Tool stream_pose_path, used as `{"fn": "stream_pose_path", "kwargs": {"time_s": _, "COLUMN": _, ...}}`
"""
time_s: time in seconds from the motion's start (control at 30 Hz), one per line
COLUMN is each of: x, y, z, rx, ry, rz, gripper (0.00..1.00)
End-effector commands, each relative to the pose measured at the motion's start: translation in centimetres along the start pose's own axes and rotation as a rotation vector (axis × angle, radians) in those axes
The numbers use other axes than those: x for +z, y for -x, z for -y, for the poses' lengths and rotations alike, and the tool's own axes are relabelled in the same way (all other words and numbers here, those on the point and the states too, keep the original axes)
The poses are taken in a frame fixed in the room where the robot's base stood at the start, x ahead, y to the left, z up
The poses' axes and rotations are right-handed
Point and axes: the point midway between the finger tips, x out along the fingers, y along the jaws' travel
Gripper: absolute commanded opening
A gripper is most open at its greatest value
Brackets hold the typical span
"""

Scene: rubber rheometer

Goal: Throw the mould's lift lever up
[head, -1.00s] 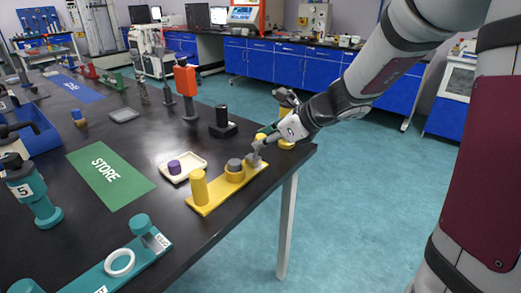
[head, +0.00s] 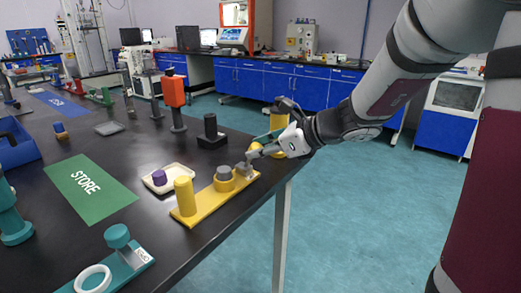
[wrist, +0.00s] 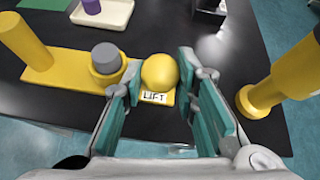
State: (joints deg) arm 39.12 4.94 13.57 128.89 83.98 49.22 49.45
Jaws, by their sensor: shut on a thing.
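The mould is a yellow base plate (head: 204,207) on the black table. The lift lever's round yellow knob (wrist: 160,73) stands above the LIFT label (wrist: 154,97) in the wrist view. My gripper (wrist: 160,75) has its teal-padded fingers on both sides of the knob and is shut on it. In the head view my gripper (head: 257,151) is at the plate's right end, and the fingers mostly hide the knob.
A cream tray (head: 170,179) with a purple plug lies behind the mould. A black stand (head: 211,132) is farther back. A yellow upright piece (wrist: 279,86) stands close to the right of my gripper. The green STORE mat (head: 90,188) is at left.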

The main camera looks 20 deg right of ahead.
Motion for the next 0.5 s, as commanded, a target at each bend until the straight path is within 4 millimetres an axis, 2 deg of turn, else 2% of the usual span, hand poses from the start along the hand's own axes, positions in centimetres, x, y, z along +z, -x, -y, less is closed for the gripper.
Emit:
{"fn": "stream_pose_path", "kwargs": {"time_s": 0.1, "x": -0.26, "y": -0.08, "z": -0.10, "rx": 0.002, "ry": -0.002, "rz": -0.005, "gripper": 0.00}}
{"fn": "stream_pose_path", "kwargs": {"time_s": 0.13, "x": -0.26, "y": -0.08, "z": -0.10, "rx": 0.002, "ry": -0.002, "rz": -0.005, "gripper": 0.34}}
{"fn": "stream_pose_path", "kwargs": {"time_s": 0.2, "x": -0.23, "y": -0.08, "z": -0.08, "rx": 0.002, "ry": -0.002, "rz": -0.004, "gripper": 0.48}}
{"fn": "stream_pose_path", "kwargs": {"time_s": 0.5, "x": -0.06, "y": 0.02, "z": -0.02, "rx": 0.001, "ry": 0.000, "rz": -0.002, "gripper": 0.48}}
